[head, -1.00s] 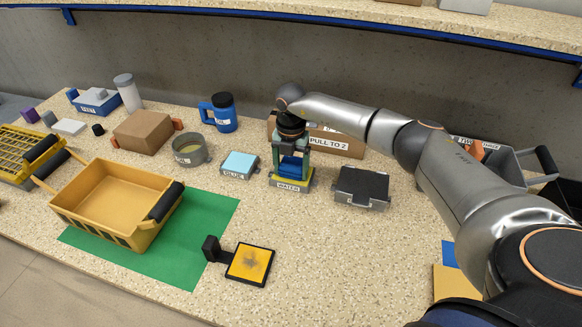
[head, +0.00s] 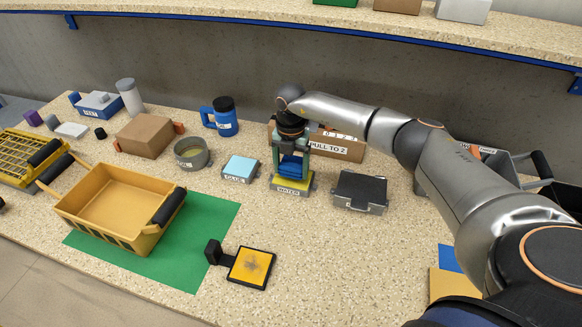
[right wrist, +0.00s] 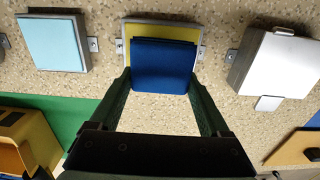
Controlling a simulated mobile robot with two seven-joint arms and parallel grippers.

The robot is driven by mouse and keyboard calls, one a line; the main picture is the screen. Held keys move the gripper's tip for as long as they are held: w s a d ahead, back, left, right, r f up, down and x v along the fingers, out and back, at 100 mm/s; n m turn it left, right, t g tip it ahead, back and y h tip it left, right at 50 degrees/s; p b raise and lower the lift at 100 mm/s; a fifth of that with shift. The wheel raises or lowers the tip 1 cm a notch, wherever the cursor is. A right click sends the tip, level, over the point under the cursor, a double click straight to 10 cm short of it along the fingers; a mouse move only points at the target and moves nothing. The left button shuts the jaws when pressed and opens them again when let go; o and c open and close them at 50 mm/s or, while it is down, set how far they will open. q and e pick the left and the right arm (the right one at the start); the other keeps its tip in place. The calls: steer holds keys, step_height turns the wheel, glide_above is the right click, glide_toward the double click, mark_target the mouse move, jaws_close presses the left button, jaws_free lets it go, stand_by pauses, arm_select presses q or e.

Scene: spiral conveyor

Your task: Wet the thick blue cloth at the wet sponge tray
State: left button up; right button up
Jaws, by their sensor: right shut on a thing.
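The thick blue cloth (head: 291,166) is held between the two fingers of my right gripper (head: 291,172). In the right wrist view the cloth (right wrist: 163,66) is a flat dark blue pad, and the fingertips of the gripper (right wrist: 160,84) are at its two sides. Right below it is the wet sponge tray (head: 289,189), a yellow sponge in a grey frame labelled WATER. The cloth looks just above the sponge; I cannot tell how wide the gap is. My left gripper is out of view.
A light-blue GLUE pad (head: 239,169) stands left of the tray, and a dark-topped grey box (head: 360,191) stands right. Behind are a PULL TO 2 carton (head: 335,145) and a blue mug (head: 225,121). A yellow basket (head: 115,205) sits on a green mat. The front counter is mostly free.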

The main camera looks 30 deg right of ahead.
mark_target(291, 166)
steer(key=shift+r+p, duration=0.55)
steer(key=shift+r, duration=0.4)
step_height(291, 166, up, 2)
steer(key=shift+r+p, duration=0.1)
steer(key=shift+p, duration=0.8)
steer(key=shift+r+p, duration=0.3)
steer(key=shift+p, duration=0.05)
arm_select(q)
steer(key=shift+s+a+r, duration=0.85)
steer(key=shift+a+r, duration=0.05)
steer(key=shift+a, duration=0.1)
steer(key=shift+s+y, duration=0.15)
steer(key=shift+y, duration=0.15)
